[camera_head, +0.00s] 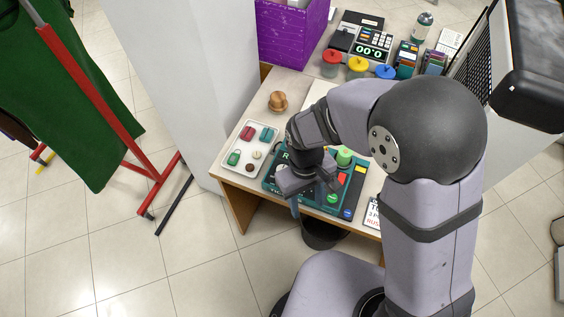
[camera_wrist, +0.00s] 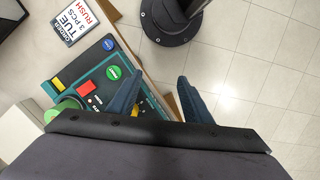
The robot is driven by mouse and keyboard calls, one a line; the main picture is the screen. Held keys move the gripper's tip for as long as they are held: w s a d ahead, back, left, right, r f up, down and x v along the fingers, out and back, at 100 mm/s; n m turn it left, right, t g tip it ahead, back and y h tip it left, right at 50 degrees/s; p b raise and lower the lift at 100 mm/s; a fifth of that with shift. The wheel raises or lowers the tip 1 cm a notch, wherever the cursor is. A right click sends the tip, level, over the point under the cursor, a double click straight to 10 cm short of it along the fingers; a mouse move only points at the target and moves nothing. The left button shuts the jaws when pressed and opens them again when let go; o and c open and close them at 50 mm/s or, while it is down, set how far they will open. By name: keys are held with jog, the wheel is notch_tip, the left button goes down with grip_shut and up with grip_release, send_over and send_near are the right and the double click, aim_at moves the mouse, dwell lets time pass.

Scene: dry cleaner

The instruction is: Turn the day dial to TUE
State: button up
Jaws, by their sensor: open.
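The teal control panel (camera_head: 352,190) lies on the counter under my gripper (camera_head: 308,192). It also shows in the wrist view (camera_wrist: 92,75), with a red block, a yellow patch, and green and blue round buttons. My gripper is open, its two dark blue fingers spread apart at the panel's front edge in the wrist view (camera_wrist: 157,95). A small yellow mark shows beside the left finger. I cannot make out the day dial or its setting; my gripper and wrist cover part of the panel. A card (camera_wrist: 76,20) reads TUE, 3 PCS, RUSH.
A white tray (camera_head: 229,168) with several small coloured items stands left of the panel. A wooden knob-like object (camera_head: 278,101) stands behind it. Red, yellow and blue lidded pots, a display reading 00:0 (camera_head: 374,46) and a purple box (camera_head: 290,35) are at the back.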

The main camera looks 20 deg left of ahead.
aim_at(282, 167)
jog(key=shift+n+t+y, duration=0.4)
jog(key=shift+n+t, duration=0.1)
jog(key=shift+n, duration=0.4)
jog(key=w+a, duration=0.1)
jog(key=a, duration=0.1)
jog(key=w+a, duration=0.3)
jog(key=a, duration=0.1)
jog(key=shift+w+a+r, duration=0.2)
jog(key=shift+a+r, duration=0.05)
jog(key=w+a+r+n, duration=0.1)
jog(key=w+a, duration=0.1)
jog(key=w+a+r+n, duration=0.1)
jog(key=w+a+r, duration=0.1)
jog(key=shift+w+a+r+t+y, duration=0.15)
jog(key=shift+w+r+t+y, duration=0.05)
jog(key=shift+t+y, duration=0.2)
jog(key=shift+s+d+n, duration=0.15)
jog(key=shift+d+n, duration=0.05)
jog(key=shift+n, duration=0.9)
jog(key=shift+f, duration=0.1)
jog(key=shift+f+p, duration=1)
jog(key=shift+f, duration=2.5)
jog(key=c, duration=1.1)
